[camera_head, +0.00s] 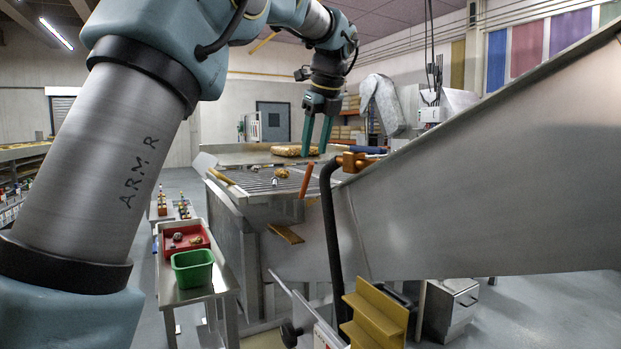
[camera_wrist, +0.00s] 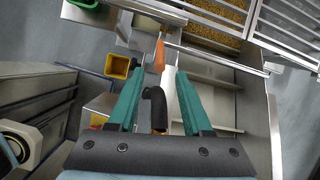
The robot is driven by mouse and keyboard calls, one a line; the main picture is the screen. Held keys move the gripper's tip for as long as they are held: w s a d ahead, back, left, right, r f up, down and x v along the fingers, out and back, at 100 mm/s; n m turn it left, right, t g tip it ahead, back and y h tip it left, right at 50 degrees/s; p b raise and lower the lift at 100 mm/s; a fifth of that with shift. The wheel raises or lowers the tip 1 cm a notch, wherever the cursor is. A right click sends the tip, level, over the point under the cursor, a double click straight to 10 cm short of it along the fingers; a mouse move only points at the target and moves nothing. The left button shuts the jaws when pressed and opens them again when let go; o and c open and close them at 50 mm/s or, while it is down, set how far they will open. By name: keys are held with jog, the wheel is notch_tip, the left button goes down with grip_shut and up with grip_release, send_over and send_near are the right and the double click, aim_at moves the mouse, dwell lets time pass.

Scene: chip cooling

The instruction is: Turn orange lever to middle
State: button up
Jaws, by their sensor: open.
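The orange lever (camera_head: 306,181) is a short tilted handle at the near edge of the slatted metal deck, left of a bent black pipe (camera_head: 329,215). In the wrist view the lever (camera_wrist: 160,54) shows just past my fingertips, in line with the gap between them. My gripper (camera_head: 317,150) points down with its two teal fingers apart and empty, above the lever in the head view. In the wrist view my gripper (camera_wrist: 159,72) spans the black pipe's bend (camera_wrist: 154,100) in the picture. I see no contact with the lever. Its lower end is unclear.
A large sloped metal chute (camera_head: 480,170) fills the right side. A red bin (camera_head: 172,246) and a green bin (camera_head: 193,269) stand on a side table at left. Golden chips (camera_head: 297,151) lie at the back of the deck. A yellow bin (camera_wrist: 118,67) shows in the wrist view.

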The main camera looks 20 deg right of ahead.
aim_at(308, 182)
jog(key=p+x, duration=0.1)
jog(key=x, duration=0.8)
jog(key=shift+w+f, duration=0.1)
jog(key=shift+f, duration=0.1)
grip_shut()
jog(key=shift+a, duration=0.1)
dwell(1.0)
